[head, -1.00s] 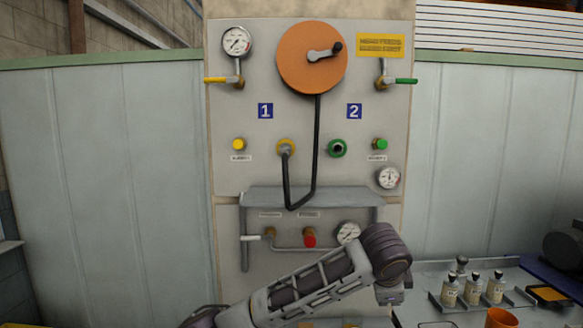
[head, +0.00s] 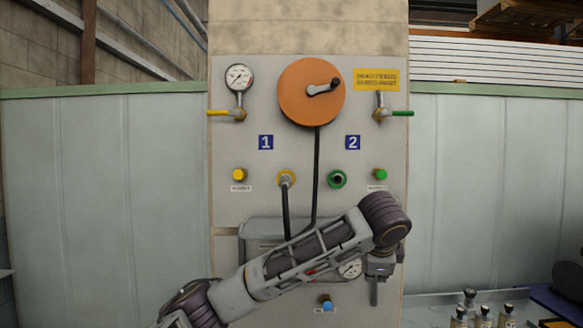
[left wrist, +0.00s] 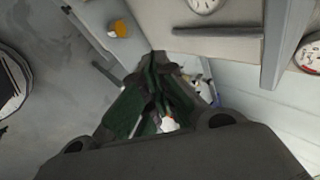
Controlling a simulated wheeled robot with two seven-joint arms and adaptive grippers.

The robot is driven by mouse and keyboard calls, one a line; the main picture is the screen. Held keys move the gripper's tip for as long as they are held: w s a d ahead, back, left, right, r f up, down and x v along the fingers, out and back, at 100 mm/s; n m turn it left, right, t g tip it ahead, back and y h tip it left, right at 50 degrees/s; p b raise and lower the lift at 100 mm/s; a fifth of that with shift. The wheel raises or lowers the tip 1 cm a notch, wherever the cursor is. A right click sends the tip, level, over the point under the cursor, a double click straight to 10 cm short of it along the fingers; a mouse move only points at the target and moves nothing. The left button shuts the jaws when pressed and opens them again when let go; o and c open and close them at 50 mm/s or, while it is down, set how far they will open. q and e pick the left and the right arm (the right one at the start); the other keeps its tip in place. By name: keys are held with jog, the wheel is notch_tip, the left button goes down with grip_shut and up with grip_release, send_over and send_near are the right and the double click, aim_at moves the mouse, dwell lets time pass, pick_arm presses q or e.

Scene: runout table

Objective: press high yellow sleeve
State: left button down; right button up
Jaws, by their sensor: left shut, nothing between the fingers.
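The yellow-ringed port (head: 286,179) is on the panel's upper left half, with a black hose's grey end fitted in it. A yellow knob (head: 239,174) is to its left. My left gripper (head: 375,292) points down in front of the panel's lower right part, below and right of the yellow port and apart from it. Its dark fingers (left wrist: 155,95) are shut and empty in the left wrist view. My left forearm crosses the lower panel and hides part of it. My right gripper is not in view.
A green port (head: 337,179) and green knob (head: 380,174) are on the right half. The hose (head: 316,165) hangs from an orange reel (head: 311,92). A grey shelf (head: 260,226) juts out below.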

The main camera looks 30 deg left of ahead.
pick_arm(q)
jog(key=s+a+r+n+y, duration=0.1)
jog(key=s+a+r, duration=0.2)
jog(key=a+r, duration=0.3)
jog(key=s+a+r+n+y, duration=0.1)
jog(key=a+r, duration=0.5)
jog(key=r, duration=0.9)
jog(key=s+a+r+n+y, duration=0.1)
jog(key=s+a+r, duration=0.3)
jog(key=r, duration=0.7)
jog(key=shift+s+a+t, duration=0.3)
jog(key=shift+s+a, duration=0.05)
jog(key=shift+a, duration=0.85)
jog(key=p, duration=0.2)
send_near(291, 173)
jog(key=shift+x, duration=3.1)
jog(key=shift+d, duration=0.1)
jog(key=shift+w, duration=0.15)
